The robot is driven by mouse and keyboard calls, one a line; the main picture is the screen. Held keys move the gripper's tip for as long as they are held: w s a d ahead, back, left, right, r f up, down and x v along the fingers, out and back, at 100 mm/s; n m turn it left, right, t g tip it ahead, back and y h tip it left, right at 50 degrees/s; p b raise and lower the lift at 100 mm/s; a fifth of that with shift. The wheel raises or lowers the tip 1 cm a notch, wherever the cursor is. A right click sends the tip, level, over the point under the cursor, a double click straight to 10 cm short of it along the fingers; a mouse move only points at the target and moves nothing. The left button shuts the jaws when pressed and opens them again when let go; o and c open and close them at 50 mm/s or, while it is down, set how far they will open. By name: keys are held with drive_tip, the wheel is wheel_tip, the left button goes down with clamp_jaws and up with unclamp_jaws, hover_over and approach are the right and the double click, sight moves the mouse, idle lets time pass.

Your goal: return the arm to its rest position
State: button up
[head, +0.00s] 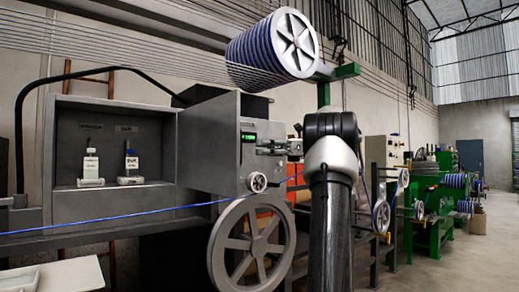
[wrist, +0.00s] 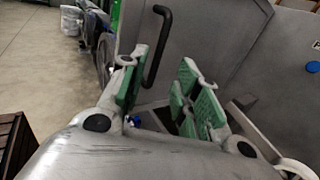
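My arm (head: 333,215) rises in front of the grey machine in the head view, with its black joint and white collar near the centre. A black bent handle (wrist: 157,45) shows beyond the gap, in front of a grey panel (wrist: 210,35). The blue cable (head: 120,215) runs from the left edge across the machine and passes behind my arm.
A grey open cabinet (head: 150,150) holds two small white bottles. A spoked wheel (head: 250,240) stands left of my arm, low down. A large blue-wound spool (head: 275,48) sits above. Green machines with spools (head: 435,200) stand right; open floor (head: 480,250) lies at the lower right.

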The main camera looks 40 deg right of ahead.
idle(0.4)
drive_tip(key=w+d+f+n+t+h, duration=0.1)
drive_tip(key=d+f+h, duration=0.15)
drive_tip(key=f, duration=0.35)
drive_tip(key=w+d+f+n+t+h, duration=0.1)
drive_tip(key=d+f+h, duration=0.15)
drive_tip(key=f, duration=0.25)
drive_tip(key=s+a+f+n+g+h, duration=0.3)
drive_tip(key=s+a+f, duration=0.15)
drive_tip(key=f, duration=0.45)
drive_tip(key=s+a+f+n+g+h, duration=0.2)
drive_tip(key=s+a+f+n, duration=0.3)
drive_tip(key=s+a+n, duration=0.4)
drive_tip(key=s+a+f+n+g+h, duration=0.1)
drive_tip(key=s+a+f+n+h, duration=0.4)
drive_tip(key=s+a+n, duration=0.5)
drive_tip(key=s+a, duration=0.1)
drive_tip(key=s, duration=0.3)
drive_tip(key=shift+a+g, duration=0.4)
